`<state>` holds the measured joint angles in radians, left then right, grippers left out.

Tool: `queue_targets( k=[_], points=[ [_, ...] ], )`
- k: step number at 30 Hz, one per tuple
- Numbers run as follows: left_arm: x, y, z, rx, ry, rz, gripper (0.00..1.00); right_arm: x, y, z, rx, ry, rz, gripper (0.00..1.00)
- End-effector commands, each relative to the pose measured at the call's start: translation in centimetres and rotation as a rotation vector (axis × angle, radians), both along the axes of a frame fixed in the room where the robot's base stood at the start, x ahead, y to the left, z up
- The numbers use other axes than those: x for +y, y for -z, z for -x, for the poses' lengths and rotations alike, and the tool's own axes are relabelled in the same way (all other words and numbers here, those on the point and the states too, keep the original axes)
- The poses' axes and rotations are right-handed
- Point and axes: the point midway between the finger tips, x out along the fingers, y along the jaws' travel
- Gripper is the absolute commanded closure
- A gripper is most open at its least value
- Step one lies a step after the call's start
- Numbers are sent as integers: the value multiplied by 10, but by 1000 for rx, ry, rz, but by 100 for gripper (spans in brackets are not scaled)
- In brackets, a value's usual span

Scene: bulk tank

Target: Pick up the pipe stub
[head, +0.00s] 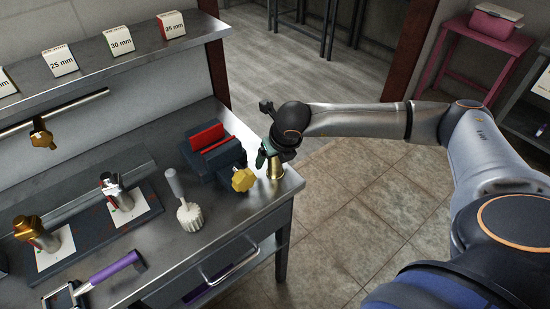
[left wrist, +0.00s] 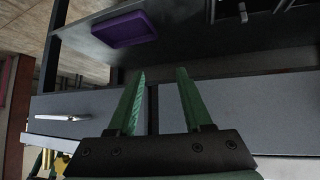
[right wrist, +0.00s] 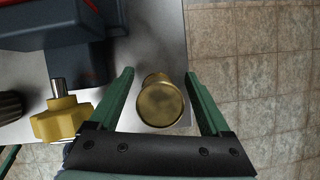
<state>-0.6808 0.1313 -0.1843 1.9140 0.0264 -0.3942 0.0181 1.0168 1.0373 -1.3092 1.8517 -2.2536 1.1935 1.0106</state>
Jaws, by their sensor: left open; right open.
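The pipe stub, a short brass cylinder, stands near the right front corner of the bench in the head view (head: 275,170). In the right wrist view the brass stub (right wrist: 160,102) shows from above, its round end facing the camera. My right gripper (head: 266,157) is directly over the stub. In the right wrist view its green fingers (right wrist: 160,85) are open, one on each side of the stub, with gaps showing between. My left gripper (left wrist: 158,75) is open and empty in the left wrist view, facing a grey drawer front. It is not in the head view.
A dark blue vise (head: 213,153) with red jaws and a yellow knob (head: 243,179) stands just left of the stub. A white-headed brush (head: 190,214), a purple-handled tool (head: 115,270) and valve fittings lie farther left. The bench edge is close on the right.

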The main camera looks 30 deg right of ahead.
Motion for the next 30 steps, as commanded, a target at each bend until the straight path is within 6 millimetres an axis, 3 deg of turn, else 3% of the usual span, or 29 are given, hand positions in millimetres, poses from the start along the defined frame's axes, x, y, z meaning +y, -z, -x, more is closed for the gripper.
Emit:
queue_targets(
  k=[8, 30],
  points=[
    [0, 0, 0, -1, 0, 0, 50, 0, 4, -2, -1, -1, 1, 19],
    [0, -1, -1, -2, 0, 0, 50, 0, 4, -2, -1, -1, 1, 100]
  ],
)
